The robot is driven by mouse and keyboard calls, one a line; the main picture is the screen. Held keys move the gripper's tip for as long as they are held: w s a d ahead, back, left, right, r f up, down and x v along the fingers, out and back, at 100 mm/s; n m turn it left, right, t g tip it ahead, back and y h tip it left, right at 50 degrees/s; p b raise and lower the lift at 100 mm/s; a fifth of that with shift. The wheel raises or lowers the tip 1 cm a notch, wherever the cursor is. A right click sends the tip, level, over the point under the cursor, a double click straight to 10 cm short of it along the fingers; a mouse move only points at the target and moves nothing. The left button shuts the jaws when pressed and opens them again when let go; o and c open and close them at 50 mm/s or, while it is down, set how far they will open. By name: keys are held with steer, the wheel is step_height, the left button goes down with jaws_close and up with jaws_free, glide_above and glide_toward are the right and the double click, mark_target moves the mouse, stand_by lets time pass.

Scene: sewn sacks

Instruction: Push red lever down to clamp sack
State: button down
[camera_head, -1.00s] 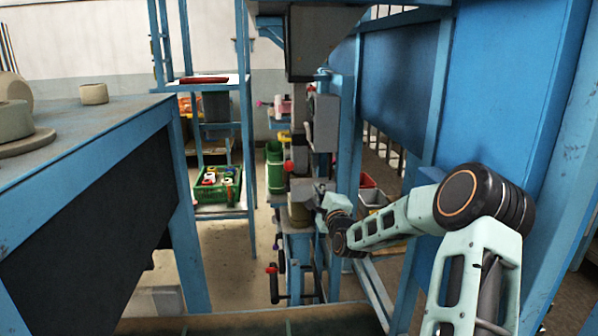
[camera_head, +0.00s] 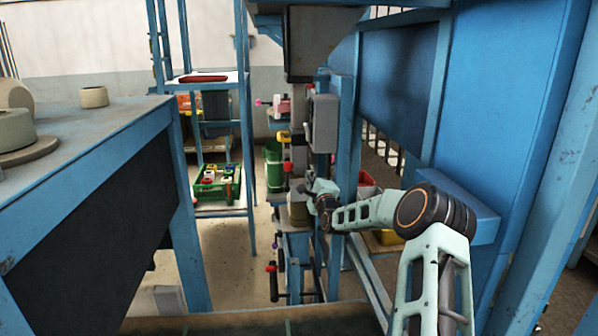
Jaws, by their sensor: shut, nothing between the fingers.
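A small red-ended lever (camera_head: 287,167) sticks out to the left of the blue machine column in the middle of the view. My gripper (camera_head: 304,188) is shut and empty, just below and to the right of that red end. I cannot tell whether they touch. The fingers are small and partly blend into the machine behind them. A tan rounded object (camera_head: 298,212) sits below the gripper on the machine; I cannot tell whether it is part of a sack. Another red knob (camera_head: 270,268) is lower down on the machine.
A grey box (camera_head: 325,123) is fixed to the column above my gripper. A blue wall panel (camera_head: 500,110) stands close on the right. A blue table (camera_head: 90,125) fills the left. A shelf holds a green crate (camera_head: 216,188). Open floor lies between table and machine.

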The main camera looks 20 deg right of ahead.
mark_target(288, 170)
steer(key=shift+w+a+r+p, duration=0.2)
steer(key=shift+w+a+r, duration=0.1)
steer(key=shift+a, duration=0.3)
steer(key=shift+w+a+r+p, duration=0.15)
steer(key=shift+w+a+p, duration=0.15)
steer(key=shift+a, duration=0.25)
steer(key=shift+w+a+r+p, duration=0.15)
steer(key=shift+w+a+r, duration=0.15)
steer(key=shift+a, duration=0.3)
steer(key=shift+w+a+n+b, duration=0.15)
steer(key=shift+a+n+b, duration=0.4)
steer(key=shift+b, duration=0.4)
steer(key=a+n+b, duration=0.1)
steer(key=b, duration=0.1)
steer(key=a+n+b, duration=0.1)
steer(key=n+b, duration=0.1)
steer(key=shift+w+a+r+n+b, duration=0.1)
steer(key=shift+w+r+n+b, duration=0.15)
steer(key=shift+b, duration=0.1)
steer(key=w+a+f+n+g+b, duration=0.1)
steer(key=a+f+n+b, duration=0.1)
steer(key=a+n+b, duration=0.4)
steer(key=n+b, duration=0.1)
steer(key=n, duration=0.2)
steer(key=shift+w+a+f+b, duration=0.15)
steer(key=shift+a+b, duration=0.1)
steer(key=shift+b, duration=0.05)
steer(key=shift+a+f, duration=0.1)
steer(key=shift+a, duration=0.05)
